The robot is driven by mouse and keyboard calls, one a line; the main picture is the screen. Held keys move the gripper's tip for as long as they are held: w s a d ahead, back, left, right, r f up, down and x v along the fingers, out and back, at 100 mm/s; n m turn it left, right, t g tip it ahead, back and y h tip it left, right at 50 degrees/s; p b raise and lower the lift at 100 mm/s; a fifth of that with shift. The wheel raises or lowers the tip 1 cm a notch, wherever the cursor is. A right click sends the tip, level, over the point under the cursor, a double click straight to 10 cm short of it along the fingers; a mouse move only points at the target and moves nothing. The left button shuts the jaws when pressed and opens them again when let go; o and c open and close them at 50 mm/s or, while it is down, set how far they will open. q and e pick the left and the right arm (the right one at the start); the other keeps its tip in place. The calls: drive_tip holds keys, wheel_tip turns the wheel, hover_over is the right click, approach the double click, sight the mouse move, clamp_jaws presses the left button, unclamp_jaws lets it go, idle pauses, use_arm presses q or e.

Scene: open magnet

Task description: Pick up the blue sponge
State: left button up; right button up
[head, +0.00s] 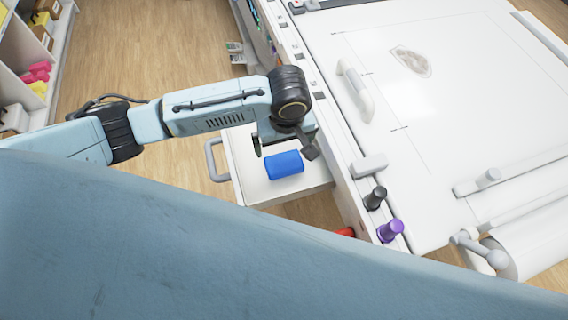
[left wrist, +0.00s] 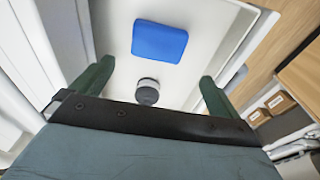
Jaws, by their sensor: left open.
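The blue sponge (head: 284,165) lies on the floor of an open white drawer (head: 252,188). In the left wrist view the sponge (left wrist: 159,42) shows beyond my fingertips, a little left of the middle. My left gripper (head: 284,150) is open and empty, over the drawer just behind the sponge in the head view. In the left wrist view its two dark green fingers (left wrist: 152,78) are spread wide, with the sponge ahead of them. A small round grey-and-white item (left wrist: 148,92) shows between the fingers. My right gripper is not in view.
The drawer's grey handle (head: 213,160) is on its left side. A large white machine table (head: 430,110) stands to the right, with a black knob (head: 376,198) and a purple knob (head: 390,231) at its edge. Shelves (head: 38,60) stand at the far left; wooden floor lies between.

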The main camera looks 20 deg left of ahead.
use_arm(q)
drive_tip(key=b, duration=0.1)
hover_over(284, 161)
drive_tip(key=f, duration=0.5)
drive_tip(key=shift+s+d, duration=0.1)
drive_tip(key=shift+s, duration=0.25)
wheel_tip(284, 161, down, 4)
drive_tip(key=shift+w+r+b, duration=0.1)
drive_tip(key=shift+w+b, duration=0.05)
drive_tip(key=shift+b, duration=0.55)
drive_tip(key=shift+f, duration=0.4)
drive_tip(key=c, duration=0.7)
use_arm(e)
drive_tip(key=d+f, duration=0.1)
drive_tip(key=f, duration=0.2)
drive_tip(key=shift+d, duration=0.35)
